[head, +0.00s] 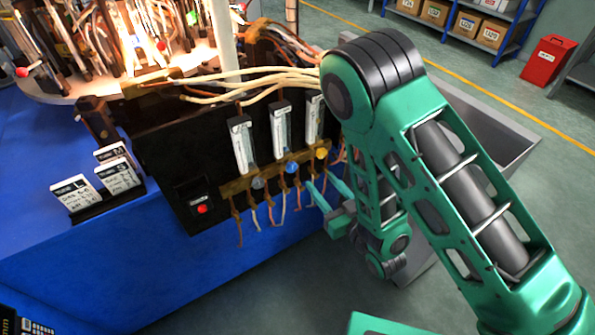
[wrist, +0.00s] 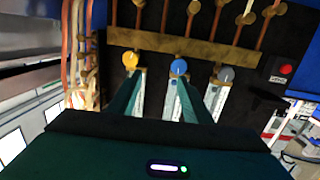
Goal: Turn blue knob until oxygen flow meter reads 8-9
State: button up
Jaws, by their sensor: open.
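The blue knob (head: 292,168) is the middle of three knobs on a brass bar on the black panel. It also shows in the wrist view (wrist: 179,66), between a yellow knob (wrist: 130,58) and a grey knob (wrist: 225,73). A clear flow meter tube (head: 280,130) stands above the blue knob; its reading is too small to tell. My gripper (head: 321,181) is open and empty, in front of the panel, right of the blue knob. In the wrist view my gripper (wrist: 159,77) has its right fingertip near the blue knob and its left near the yellow one.
Two more flow meters stand beside the middle one, left (head: 242,145) and right (head: 314,118). Hoses (head: 270,78) run above them. A red button (head: 202,209) sits at lower left. Bright flames (head: 150,35) burn behind. A grey bin (head: 490,130) stands at right.

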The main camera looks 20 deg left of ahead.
aim_at(294, 168)
jog(key=shift+n+g+y, duration=0.3)
jog(key=shift+n+y, duration=0.1)
jog(key=shift+y, duration=0.4)
jog(key=w+a, duration=0.1)
jog(key=a, duration=0.2)
jog(key=w+a, duration=0.1)
jog(key=a, duration=0.2)
jog(key=w+a, duration=0.1)
jog(key=a, duration=0.2)
jog(key=shift+w+a+f, duration=0.2)
jog(key=shift+w+f, duration=0.1)
jog(key=shift+f, duration=0.1)
jog(key=shift+c, duration=0.3)
jog(key=c, duration=1)
jog(key=shift+o, duration=0.3)
jog(key=shift+d, duration=0.2)
jog(key=shift+a, duration=0.1)
